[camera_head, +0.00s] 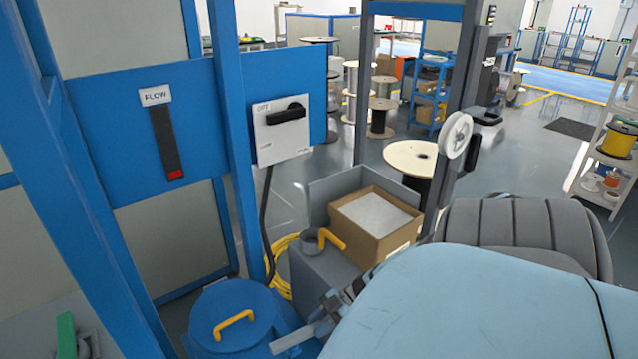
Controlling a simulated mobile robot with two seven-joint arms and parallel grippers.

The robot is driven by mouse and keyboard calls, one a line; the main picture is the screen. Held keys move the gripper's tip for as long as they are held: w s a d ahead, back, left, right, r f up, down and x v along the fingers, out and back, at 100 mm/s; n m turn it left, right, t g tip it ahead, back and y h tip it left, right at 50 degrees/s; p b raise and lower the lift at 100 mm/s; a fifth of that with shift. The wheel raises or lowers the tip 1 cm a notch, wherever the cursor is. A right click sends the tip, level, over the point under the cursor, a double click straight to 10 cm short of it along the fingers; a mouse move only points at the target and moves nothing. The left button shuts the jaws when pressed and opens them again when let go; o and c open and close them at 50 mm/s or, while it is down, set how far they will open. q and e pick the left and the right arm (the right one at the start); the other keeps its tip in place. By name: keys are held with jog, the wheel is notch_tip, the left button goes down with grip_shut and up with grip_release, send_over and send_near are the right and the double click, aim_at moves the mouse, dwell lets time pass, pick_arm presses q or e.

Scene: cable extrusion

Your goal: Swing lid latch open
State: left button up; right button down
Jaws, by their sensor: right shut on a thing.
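A blue round lid (203,313) with a yellow handle (235,324) covers a blue drum at the bottom centre-left. A short grey bar (287,342), which looks like the lid latch, sticks out at the lid's right side. My right gripper (322,323) is at the right end of this bar and is shut on it. My pale blue right arm comes in from the bottom right and hides part of the gripper and what lies behind it. The fingertips are small and hard to make out. My left gripper is not in view.
A grey bin (322,285) with a yellow handle (332,240) stands right of the drum, beside an open cardboard box (384,244). A blue post (238,150) rises behind the lid. A switch panel (281,131) and a black cable hang above.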

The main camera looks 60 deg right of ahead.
dwell(0.4)
jog(key=c, duration=0.8)
grip_release()
jog(key=shift+c, duration=0.2)
jog(key=p+v, duration=0.2)
jog(key=v, duration=1.1)
jog(key=shift+d+r, duration=0.2)
jog(key=shift+d, duration=0.15)
